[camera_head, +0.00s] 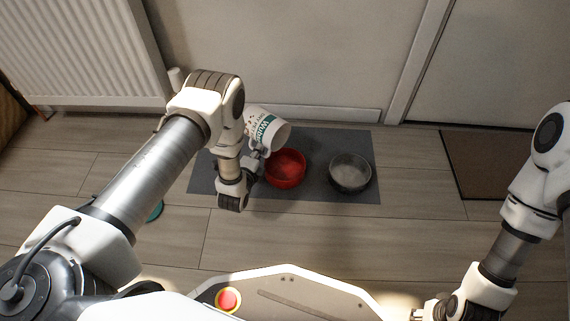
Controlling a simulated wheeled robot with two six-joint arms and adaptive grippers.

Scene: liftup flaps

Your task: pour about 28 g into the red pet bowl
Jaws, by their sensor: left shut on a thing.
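The red pet bowl (285,181) stands on a grey mat (320,193) on the floor. My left gripper (259,152) is shut on a white container with green lettering (268,130), held tilted above and just behind the bowl's left part. The container's lower right end faces the bowl. Its contents and any falling stream cannot be made out. Much of the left gripper is hidden behind its own wrist. The bowl's inside looks red, with no clear fill visible. My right gripper (422,312) is at the bottom edge, low right, far from the bowl; its fingers are too small to read.
A grey metal bowl (350,174) stands on the mat to the right of the red bowl. A brown doormat (490,165) lies by the door at right. A radiator (85,50) is on the wall at left. A teal round thing (156,211) lies partly hidden under my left arm.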

